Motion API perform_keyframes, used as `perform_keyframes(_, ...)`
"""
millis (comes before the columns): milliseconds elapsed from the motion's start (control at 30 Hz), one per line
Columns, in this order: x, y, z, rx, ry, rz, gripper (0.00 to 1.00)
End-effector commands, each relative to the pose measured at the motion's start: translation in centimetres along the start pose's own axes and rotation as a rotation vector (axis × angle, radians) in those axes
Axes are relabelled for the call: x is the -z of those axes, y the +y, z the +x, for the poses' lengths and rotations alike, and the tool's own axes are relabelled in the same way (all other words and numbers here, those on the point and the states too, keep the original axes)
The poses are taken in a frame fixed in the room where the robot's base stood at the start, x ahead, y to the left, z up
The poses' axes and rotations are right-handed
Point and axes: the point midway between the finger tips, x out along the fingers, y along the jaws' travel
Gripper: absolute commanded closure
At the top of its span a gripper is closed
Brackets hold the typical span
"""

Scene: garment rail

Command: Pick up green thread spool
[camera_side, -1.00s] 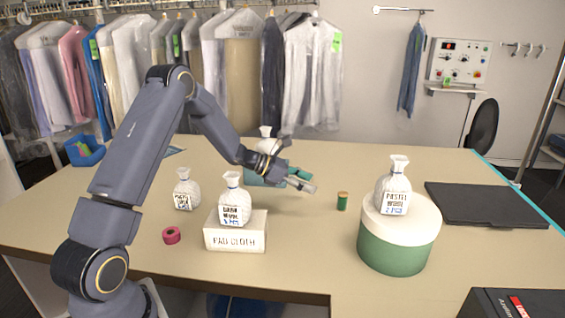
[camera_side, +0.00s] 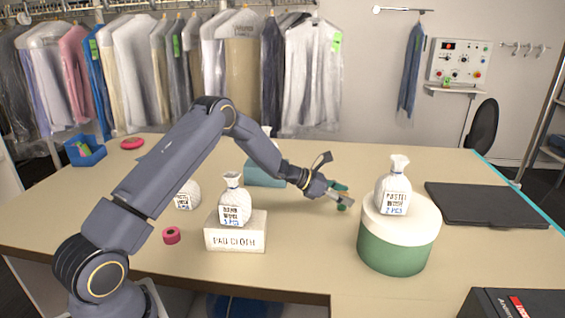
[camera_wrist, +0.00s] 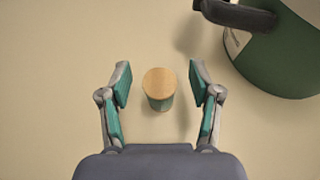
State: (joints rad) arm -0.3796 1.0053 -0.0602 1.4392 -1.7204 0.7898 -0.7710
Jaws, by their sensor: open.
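The green thread spool (camera_wrist: 159,88) stands upright on the table in the wrist view, its tan top facing the camera. It lies between the two open fingers of my gripper (camera_wrist: 160,90), with a gap on each side and nothing held. In the side view my gripper (camera_side: 343,196) is low over the table, left of the green and white round box. The spool is mostly hidden behind the gripper there.
The round box (camera_side: 392,250) with a white bag (camera_side: 395,188) on top stands close right of my gripper. A pad cloth box (camera_side: 235,238) with a bag (camera_side: 235,205) and a pink roll (camera_side: 172,235) are at left. A black folded board (camera_side: 485,204) lies at right.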

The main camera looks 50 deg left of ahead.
Motion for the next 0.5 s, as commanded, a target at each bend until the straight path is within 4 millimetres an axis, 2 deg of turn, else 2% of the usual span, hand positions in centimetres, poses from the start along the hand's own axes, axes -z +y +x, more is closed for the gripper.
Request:
perform_keyframes(100,-0.01,0.02,-0.04,0.000,0.000,0.000,0.39)
perform_keyframes(500,-0.02,0.02,-0.08,0.000,0.000,0.001,0.80)
